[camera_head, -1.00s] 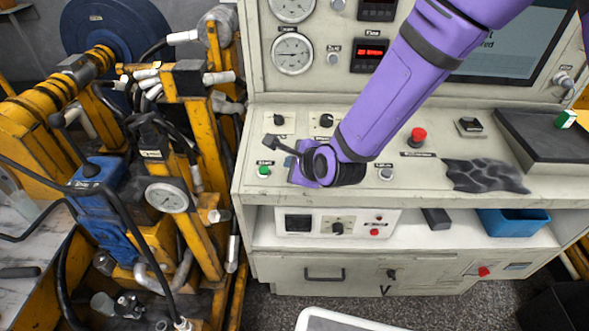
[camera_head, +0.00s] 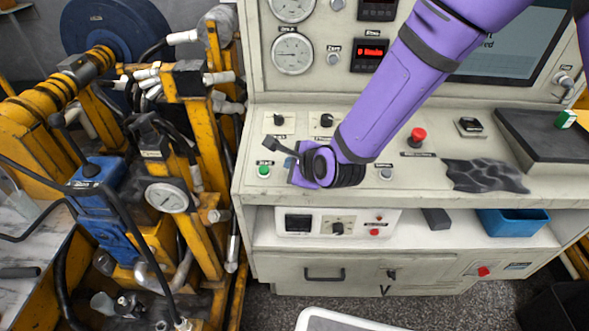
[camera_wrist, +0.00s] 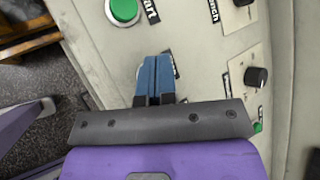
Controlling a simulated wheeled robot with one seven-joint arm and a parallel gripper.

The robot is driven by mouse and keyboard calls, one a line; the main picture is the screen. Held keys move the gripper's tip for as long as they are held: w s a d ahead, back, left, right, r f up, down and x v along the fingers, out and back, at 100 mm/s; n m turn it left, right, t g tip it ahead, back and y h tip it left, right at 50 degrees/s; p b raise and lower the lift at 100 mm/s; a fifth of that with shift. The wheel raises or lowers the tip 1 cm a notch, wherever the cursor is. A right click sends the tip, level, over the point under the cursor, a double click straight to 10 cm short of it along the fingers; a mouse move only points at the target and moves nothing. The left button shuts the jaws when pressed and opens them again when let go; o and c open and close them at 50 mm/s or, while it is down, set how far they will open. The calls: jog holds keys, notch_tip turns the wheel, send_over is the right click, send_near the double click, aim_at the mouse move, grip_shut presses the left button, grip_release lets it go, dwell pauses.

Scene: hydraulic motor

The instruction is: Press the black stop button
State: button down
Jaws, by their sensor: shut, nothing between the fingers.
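My gripper (camera_wrist: 153,72) has blue fingers pressed together, with nothing between them. In the wrist view its tips are against or just above the sloped panel, beside a partly covered label. The black stop button cannot be made out; the fingers seem to cover the place beside that label. In the head view my gripper (camera_head: 291,162) is at the left of the panel, mostly hidden by my purple wrist. The green start button (camera_head: 264,171) is just left of it, and it also shows in the wrist view (camera_wrist: 123,10). Contact cannot be told.
Black knobs (camera_head: 326,121) sit behind my gripper on the console. A red button (camera_head: 417,137) and a black crumpled cloth-like pad (camera_head: 485,176) lie to the right. A red-lit display (camera_head: 370,54) is above. Yellow machinery (camera_head: 205,150) stands to the left.

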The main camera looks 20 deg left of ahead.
jog(key=shift+s+r, duration=0.1)
jog(key=shift+r, duration=0.6)
jog(key=shift+r, duration=0.1)
jog(key=shift+s+d+r, duration=0.1)
jog(key=shift+s+r, duration=0.1)
jog(key=shift+r, duration=1)
jog(key=shift+s+d+r, duration=0.1)
jog(key=shift+s+r, duration=0.1)
jog(key=shift+r, duration=1)
jog(key=shift+a, duration=0.1)
